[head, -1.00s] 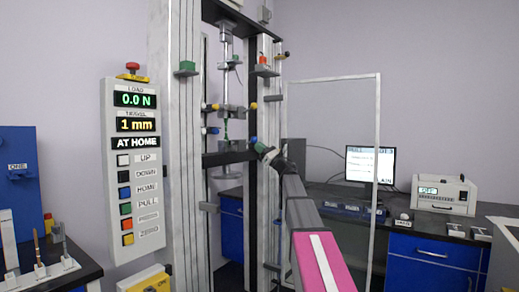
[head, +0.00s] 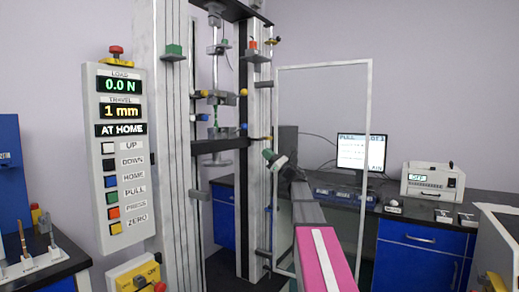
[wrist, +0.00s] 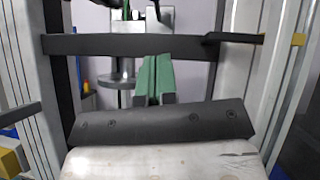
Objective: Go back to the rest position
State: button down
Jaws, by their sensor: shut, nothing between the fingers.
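My gripper (head: 270,157) is at the end of my outstretched arm in the head view, in front of the right-hand column of the test frame (head: 258,190). Its green fingers (wrist: 155,75) are together and hold nothing in the wrist view. Behind them is the dark crossbar (wrist: 110,45) of the frame. I cannot tell the exact distance between fingers and bar. The control panel (head: 121,158) reads 0.0 N, 1 mm and AT HOME.
A clear guard panel with a pale frame (head: 320,66) stands right of the column, close to my arm. A bench with a monitor (head: 361,152) and a white instrument (head: 433,181) lies behind. A rack with tools (head: 30,258) stands at left.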

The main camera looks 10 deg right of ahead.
jog(key=shift+s+d+f, duration=0.3)
jog(key=shift+d+f, duration=0.05)
jog(key=shift+d, duration=0.1)
